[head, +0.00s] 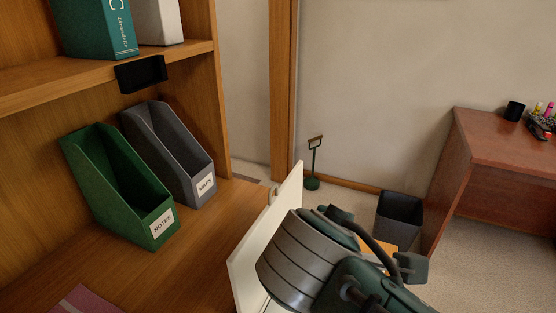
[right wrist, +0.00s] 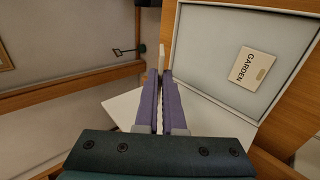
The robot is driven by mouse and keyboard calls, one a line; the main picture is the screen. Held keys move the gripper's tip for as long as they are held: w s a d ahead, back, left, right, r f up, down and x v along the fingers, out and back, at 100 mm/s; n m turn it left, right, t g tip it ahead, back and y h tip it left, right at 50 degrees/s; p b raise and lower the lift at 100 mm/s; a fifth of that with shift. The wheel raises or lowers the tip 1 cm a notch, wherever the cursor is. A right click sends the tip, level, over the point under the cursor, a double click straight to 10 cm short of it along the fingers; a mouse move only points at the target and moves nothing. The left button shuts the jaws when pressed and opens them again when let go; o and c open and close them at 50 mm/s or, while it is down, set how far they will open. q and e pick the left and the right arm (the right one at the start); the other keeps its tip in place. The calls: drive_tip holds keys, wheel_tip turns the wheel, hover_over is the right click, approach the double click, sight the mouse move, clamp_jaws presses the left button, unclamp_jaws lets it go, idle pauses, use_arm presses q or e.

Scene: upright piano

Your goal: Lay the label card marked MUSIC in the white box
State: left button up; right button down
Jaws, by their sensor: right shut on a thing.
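My right gripper (right wrist: 160,76) shows in the right wrist view with its purple fingers shut on a thin white thing (right wrist: 161,55), seen edge-on. I cannot read any marking on it or tell whether it is the MUSIC card. To its right is a pale, white-rimmed surface (right wrist: 220,55), perhaps the inside of the white box, with a card marked GARDEN (right wrist: 252,67) on it. In the head view my right arm hides its fingers beside an upright white panel (head: 252,247). My left gripper is not in view.
A green holder marked NOTES (head: 103,176) and a grey holder marked MAPS (head: 160,140) stand on the wooden surface (head: 190,255) at the left. A shelf (head: 60,88) with books hangs above them. A dark bin (head: 398,215) stands on the floor by a desk (head: 505,143).

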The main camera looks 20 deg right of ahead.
drive_tip(key=d+f+b, duration=0.1)
drive_tip(key=f+b, duration=0.2)
drive_tip(key=w+d+f+b, duration=0.1)
drive_tip(key=f+b, duration=0.2)
drive_tip(key=f, duration=0.1)
drive_tip(key=w+d+f+b, duration=0.1)
drive_tip(key=f+b, duration=0.2)
drive_tip(key=shift+w+d+f, duration=0.1)
drive_tip(key=shift+w+f, duration=0.05)
drive_tip(key=shift+f, duration=0.1)
use_arm(q)
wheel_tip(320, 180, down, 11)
drive_tip(key=b, duration=0.1)
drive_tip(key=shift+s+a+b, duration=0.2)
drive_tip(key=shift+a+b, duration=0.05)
drive_tip(key=shift+b, duration=0.15)
use_arm(e)
drive_tip(key=shift+w+d+f, duration=0.15)
drive_tip(key=shift+d+f, duration=0.05)
drive_tip(key=shift+f, duration=0.8)
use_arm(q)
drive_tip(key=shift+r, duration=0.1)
use_arm(e)
drive_tip(key=c, duration=0.9)
unclamp_jaws()
drive_tip(key=shift+c, duration=0.2)
